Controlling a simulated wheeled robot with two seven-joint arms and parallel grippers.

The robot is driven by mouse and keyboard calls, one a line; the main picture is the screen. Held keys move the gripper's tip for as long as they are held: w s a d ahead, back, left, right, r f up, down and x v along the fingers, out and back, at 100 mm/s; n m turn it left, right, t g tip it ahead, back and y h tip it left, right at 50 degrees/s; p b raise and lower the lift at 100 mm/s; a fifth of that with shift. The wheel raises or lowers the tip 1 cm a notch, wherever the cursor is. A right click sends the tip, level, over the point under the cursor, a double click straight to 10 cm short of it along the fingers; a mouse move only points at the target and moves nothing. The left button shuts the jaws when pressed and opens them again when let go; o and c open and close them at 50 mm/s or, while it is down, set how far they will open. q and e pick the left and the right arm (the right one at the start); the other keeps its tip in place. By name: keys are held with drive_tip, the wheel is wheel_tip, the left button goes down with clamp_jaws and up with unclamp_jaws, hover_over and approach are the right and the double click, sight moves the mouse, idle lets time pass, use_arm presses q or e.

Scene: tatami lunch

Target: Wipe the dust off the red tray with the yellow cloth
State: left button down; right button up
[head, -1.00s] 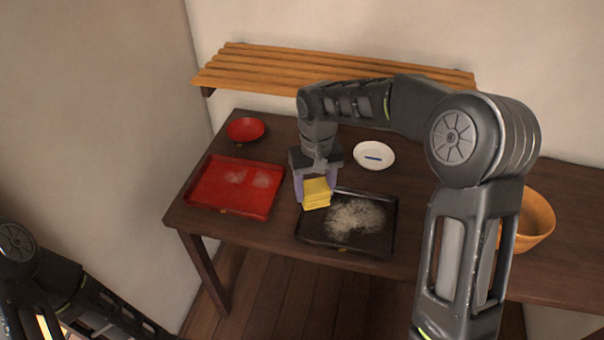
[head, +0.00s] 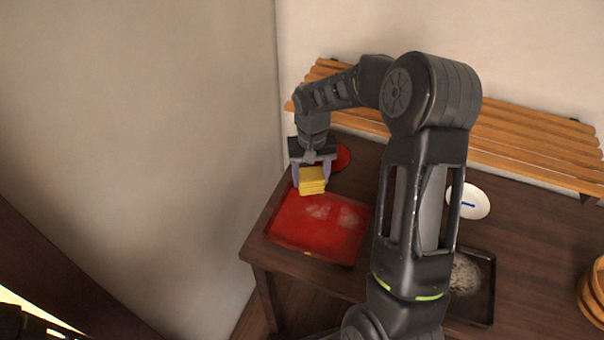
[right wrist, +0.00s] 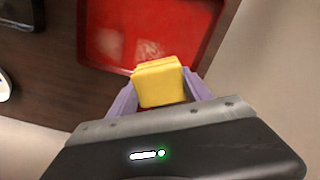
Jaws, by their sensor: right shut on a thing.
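The red tray (head: 305,241) lies on the dark table, with two pale dust patches (head: 335,214) near its middle; it also shows in the right wrist view (right wrist: 101,54). My right gripper (head: 311,180) is shut on the folded yellow cloth (head: 312,182), over the far left part of the tray. The cloth also shows between the fingers in the right wrist view (right wrist: 159,83). I cannot tell whether the cloth touches the tray. My left gripper is not in view.
A black tray (head: 486,290) with grey dust lies to the right, partly behind my right arm. A red bowl (head: 343,157) sits behind the gripper. A white dish (head: 468,201), wooden bowls (head: 592,295) and a slatted shelf (head: 520,135) are also around. A wall stands left.

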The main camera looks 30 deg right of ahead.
drive_tip(key=shift+s, duration=0.15)
drive_tip(key=b, duration=0.4)
hover_over(323, 209)
drive_tip(key=w+a, duration=0.2)
drive_tip(key=w, duration=0.1)
drive_tip(key=shift+f, duration=3)
drive_tip(key=shift+f+b, duration=0.75)
drive_tip(key=shift+f, duration=0.25)
drive_tip(key=shift+s+d+r, duration=0.1)
drive_tip(key=shift+s+d, duration=0.4)
drive_tip(key=shift+s, duration=0.2)
drive_tip(key=shift+s+d+r, duration=0.1)
drive_tip(key=shift+s+d, duration=0.35)
drive_tip(key=shift+s, duration=0.25)
drive_tip(key=shift+f, duration=0.1)
